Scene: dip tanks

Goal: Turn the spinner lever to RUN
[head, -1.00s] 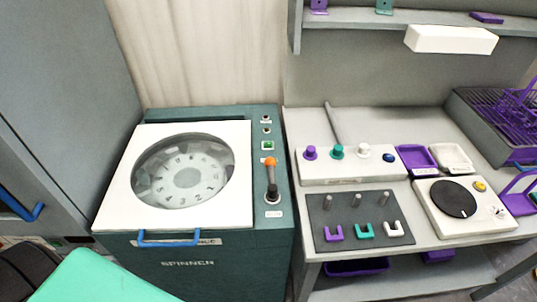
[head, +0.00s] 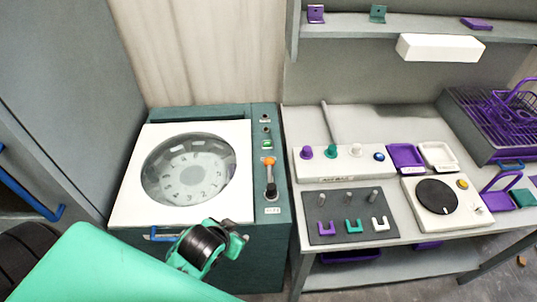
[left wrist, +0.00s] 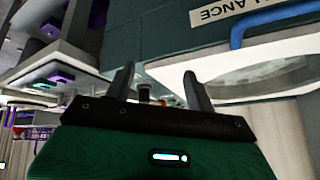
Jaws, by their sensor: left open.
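The spinner (head: 262,245) is a teal machine with a white lid (head: 125,205), which is down; a numbered dial shows through its round window. Its lever (head: 269,173) is on the right of the top panel, with an orange knob (head: 268,161) toward the back and a dark pivot at the front. The small labels by it are unreadable. My left gripper (head: 238,236) is open and empty, in front of the spinner below the lid's front edge, apart from the lever. In the left wrist view its fingers (left wrist: 158,80) point toward the teal front. My right gripper is not in view.
The blue lid handle (head: 160,235) is partly hidden behind my left gripper. A green-lit button (head: 266,144) sits behind the lever. The grey bench (head: 305,118) at right holds a knob panel, a dark peg board (head: 320,215) and a white round-plate device (head: 415,190). A shelf overhangs it.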

